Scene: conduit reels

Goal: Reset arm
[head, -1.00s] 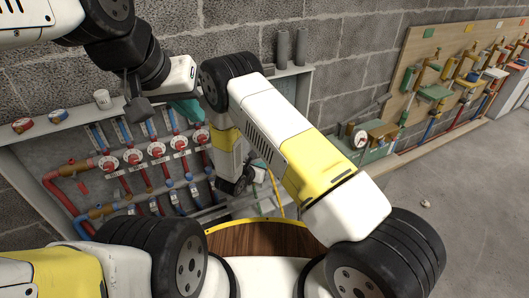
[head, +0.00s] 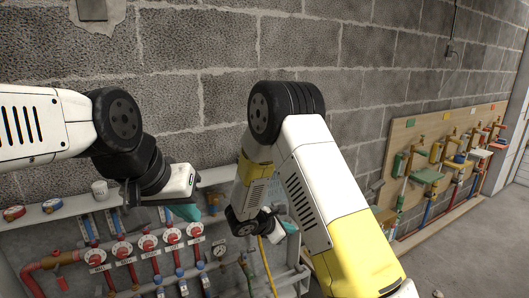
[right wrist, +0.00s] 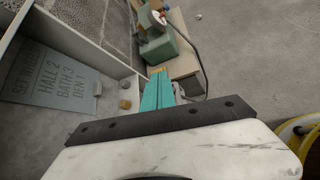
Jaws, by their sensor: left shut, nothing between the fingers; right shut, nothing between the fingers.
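My left arm comes in from the left. My left gripper (head: 187,211), with teal fingers, is shut and empty in front of the shelf above the red valves. My right arm bends at a raised elbow (head: 285,110), and its forearm hangs down. My right gripper (head: 291,227) is small and partly hidden behind my own arm in the head view. In the right wrist view its teal fingers (right wrist: 159,92) are shut together with nothing between them. Beyond them are a grey tray-like cabinet wall and a bench.
A lettered sign (right wrist: 50,80) and a green machine (right wrist: 160,45) show in the right wrist view. A valve board (head: 450,165) leans at right.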

